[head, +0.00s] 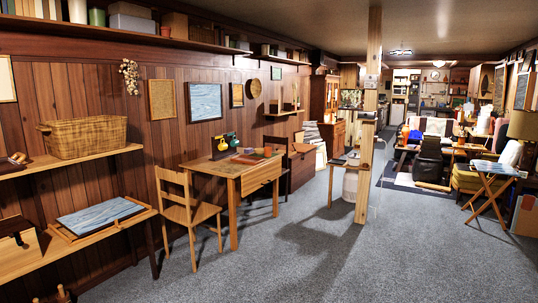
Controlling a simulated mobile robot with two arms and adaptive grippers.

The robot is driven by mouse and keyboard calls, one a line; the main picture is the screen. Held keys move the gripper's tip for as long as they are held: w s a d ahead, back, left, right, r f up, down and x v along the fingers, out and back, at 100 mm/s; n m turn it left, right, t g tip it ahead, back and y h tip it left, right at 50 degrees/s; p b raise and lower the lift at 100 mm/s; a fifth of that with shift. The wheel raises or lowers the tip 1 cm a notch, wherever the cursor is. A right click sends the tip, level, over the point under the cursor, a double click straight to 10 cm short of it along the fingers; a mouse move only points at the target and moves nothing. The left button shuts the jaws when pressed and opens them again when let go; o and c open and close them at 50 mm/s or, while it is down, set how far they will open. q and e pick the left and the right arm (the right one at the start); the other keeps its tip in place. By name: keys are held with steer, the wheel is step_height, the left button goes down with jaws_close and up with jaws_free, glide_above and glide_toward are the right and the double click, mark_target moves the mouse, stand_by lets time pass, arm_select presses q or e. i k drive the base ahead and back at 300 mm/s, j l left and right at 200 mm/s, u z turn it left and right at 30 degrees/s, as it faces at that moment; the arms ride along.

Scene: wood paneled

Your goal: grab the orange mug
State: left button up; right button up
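I cannot pick out an orange mug with certainty. A small orange-brown object (268,151) stands near the far right of the wooden table (222,168) by the left wall; it is too small to tell if it is a mug. Neither of my grippers is in view.
A wooden chair (188,208) stands at the table's near side. A wooden post (366,120) rises mid-room beside a small stand. Wall shelves with a wicker basket (85,138) line the left. A folding table (492,172) stands right. Grey carpet (330,260) is open in front.

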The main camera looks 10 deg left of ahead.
mark_target(268, 150)
steer(key=u, duration=0.15)
steer(key=i+u, duration=0.1)
steer(key=i, duration=6.1)
